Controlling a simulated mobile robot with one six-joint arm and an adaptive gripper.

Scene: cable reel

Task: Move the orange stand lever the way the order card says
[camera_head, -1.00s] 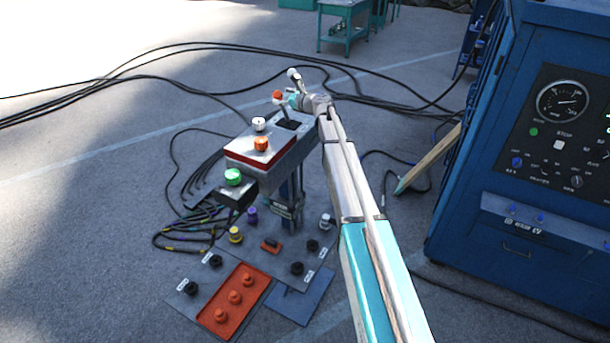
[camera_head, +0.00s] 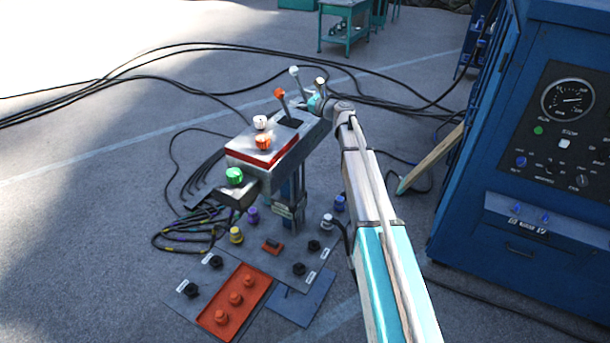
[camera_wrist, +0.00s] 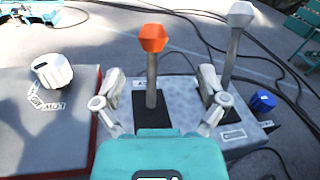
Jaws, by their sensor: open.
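The orange lever (camera_head: 279,93) rises from a dark slot on top of the grey control stand (camera_head: 315,128). In the wrist view its orange knob (camera_wrist: 153,38) tops a grey shaft, nearly upright in a black slot plate. My gripper (camera_wrist: 161,78) is open, with one finger on each side of the shaft and gaps visible. In the head view my gripper (camera_head: 317,97) is to the right of the lever, partly hidden by my arm. I cannot make out an order card; small labels are unreadable.
A white-knobbed lever (camera_wrist: 240,15) stands close on the right, beyond my right finger. A white knob (camera_wrist: 53,70) is on the left panel, and a blue knob (camera_wrist: 263,101) is at right. A blue cabinet (camera_head: 470,190) stands right. Black cables (camera_head: 210,48) cross the floor.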

